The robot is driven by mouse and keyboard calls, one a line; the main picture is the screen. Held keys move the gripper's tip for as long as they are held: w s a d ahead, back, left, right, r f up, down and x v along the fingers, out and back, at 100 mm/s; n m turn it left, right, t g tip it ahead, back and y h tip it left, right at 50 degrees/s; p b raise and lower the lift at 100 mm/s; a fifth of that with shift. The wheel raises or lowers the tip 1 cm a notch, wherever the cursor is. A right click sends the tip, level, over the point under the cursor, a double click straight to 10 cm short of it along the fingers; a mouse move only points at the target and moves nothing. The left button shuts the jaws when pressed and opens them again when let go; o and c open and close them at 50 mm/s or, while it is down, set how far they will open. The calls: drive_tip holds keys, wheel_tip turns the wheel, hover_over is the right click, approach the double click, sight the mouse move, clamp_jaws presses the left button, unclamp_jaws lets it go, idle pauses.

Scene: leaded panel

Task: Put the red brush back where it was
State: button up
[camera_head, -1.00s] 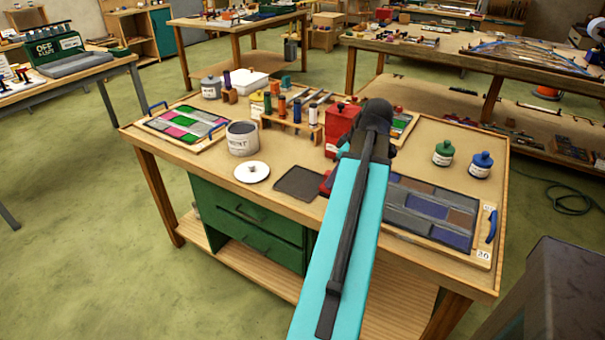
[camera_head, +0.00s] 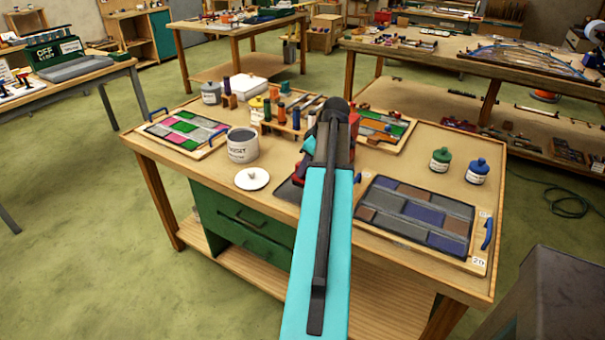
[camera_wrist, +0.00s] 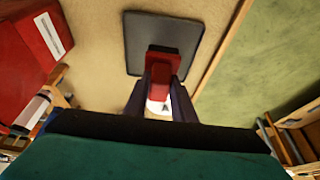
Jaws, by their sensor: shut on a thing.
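The red brush (camera_wrist: 164,62) is between the fingers of my gripper (camera_wrist: 160,88) in the wrist view, and the gripper is shut on it. The brush overlaps a dark square mat (camera_wrist: 144,28); I cannot tell whether it touches it. In the head view the same mat (camera_head: 287,191) lies on the table's front part, partly covered by my arm. A small red part of the brush (camera_head: 298,177) seems to show left of my arm there. The gripper's fingers are mostly hidden behind my arm.
A grey open pot (camera_head: 242,146) and a white lid (camera_head: 252,179) stand left of the mat. A red box (camera_head: 354,120) is behind my arm, and it is at left in the wrist view (camera_wrist: 28,50). A leaded panel tray (camera_head: 415,215) lies to the right.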

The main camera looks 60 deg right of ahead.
drive_tip(key=shift+w+d, duration=0.25)
drive_tip(key=shift+w, duration=0.35)
drive_tip(key=shift+f+p, duration=0.75)
drive_tip(key=shift+f, duration=1.05)
drive_tip(key=shift+f, duration=0.2)
drive_tip(key=o, duration=1)
drive_tip(key=shift+c, duration=0.2)
drive_tip(key=shift+r, duration=0.15)
drive_tip(key=b+v, duration=0.2)
drive_tip(key=v, duration=1)
drive_tip(key=shift+r, duration=0.1)
